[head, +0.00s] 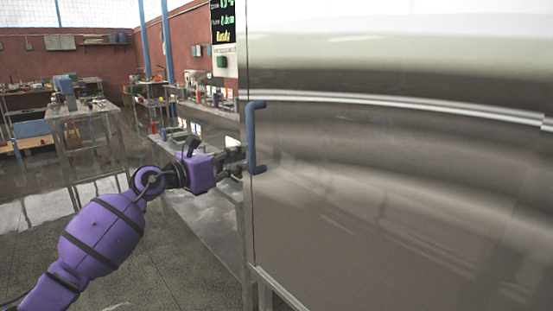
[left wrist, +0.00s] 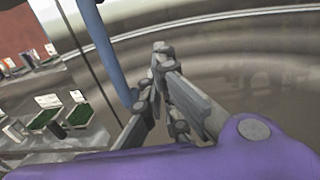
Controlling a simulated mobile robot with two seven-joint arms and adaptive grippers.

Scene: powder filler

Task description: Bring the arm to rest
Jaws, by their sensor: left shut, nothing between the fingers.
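My left gripper (head: 236,162) is at the end of the purple arm that comes in from the left in the head view. Its fingers are shut and empty. They are close beside the blue handle (head: 252,138) of a large steel cabinet door (head: 400,190); whether they touch it I cannot tell. In the left wrist view the closed fingertips (left wrist: 160,52) are just right of the blue handle (left wrist: 103,50), in front of the steel panel (left wrist: 255,60). My right gripper is not in view.
A steel bench (head: 205,215) stands behind and below my left gripper. A shelf with bottles and boxes (head: 190,95) stands further back, and a metal cart (head: 85,125) is at the left. The grey floor (head: 165,265) is clear at the lower left.

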